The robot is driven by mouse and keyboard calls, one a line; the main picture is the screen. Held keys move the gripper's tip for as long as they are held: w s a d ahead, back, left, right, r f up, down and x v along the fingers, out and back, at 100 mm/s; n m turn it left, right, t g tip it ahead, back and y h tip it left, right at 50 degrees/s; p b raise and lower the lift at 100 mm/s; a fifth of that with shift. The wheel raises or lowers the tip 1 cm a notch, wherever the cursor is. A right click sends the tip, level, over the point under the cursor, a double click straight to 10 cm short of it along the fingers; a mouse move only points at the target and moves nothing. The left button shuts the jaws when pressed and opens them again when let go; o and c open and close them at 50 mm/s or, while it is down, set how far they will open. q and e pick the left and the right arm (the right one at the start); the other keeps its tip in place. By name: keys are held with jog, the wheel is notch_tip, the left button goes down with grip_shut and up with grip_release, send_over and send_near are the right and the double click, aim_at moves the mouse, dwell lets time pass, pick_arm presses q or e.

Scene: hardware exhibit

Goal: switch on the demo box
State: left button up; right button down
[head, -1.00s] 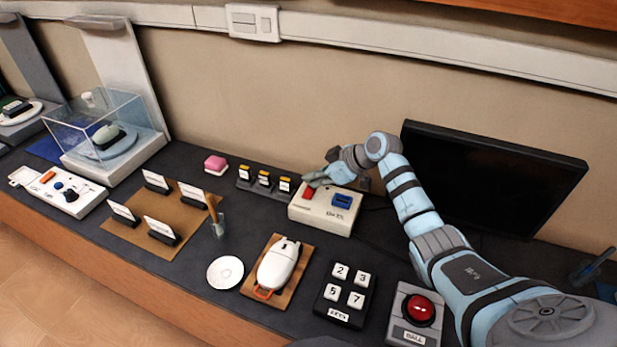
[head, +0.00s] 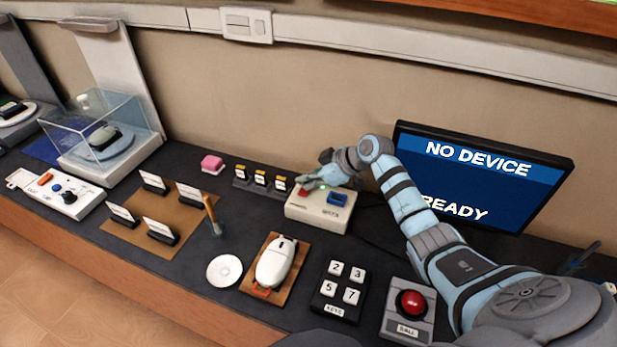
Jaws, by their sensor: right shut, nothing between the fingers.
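The demo box (head: 318,216) is a cream box near the back of the counter, with a red switch (head: 303,191) and a blue socket (head: 337,199) on top. A small green light shows on top beside the switch. My right gripper (head: 305,184) is shut and empty, its tips at the red switch and partly covering it; I cannot tell whether they touch. The monitor (head: 476,180) behind is lit blue and reads "NO DEVICE" and "READY". My left gripper is not in view.
A white mouse (head: 276,262) on a wooden board, a number keypad (head: 342,291) and a red ball (head: 411,303) in a grey base stand in front. A row of yellow-topped cartridges (head: 261,179) is left of the box. A glass case (head: 105,125) stands far left.

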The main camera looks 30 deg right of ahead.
jog(key=v, duration=1.2)
dwell(0.3)
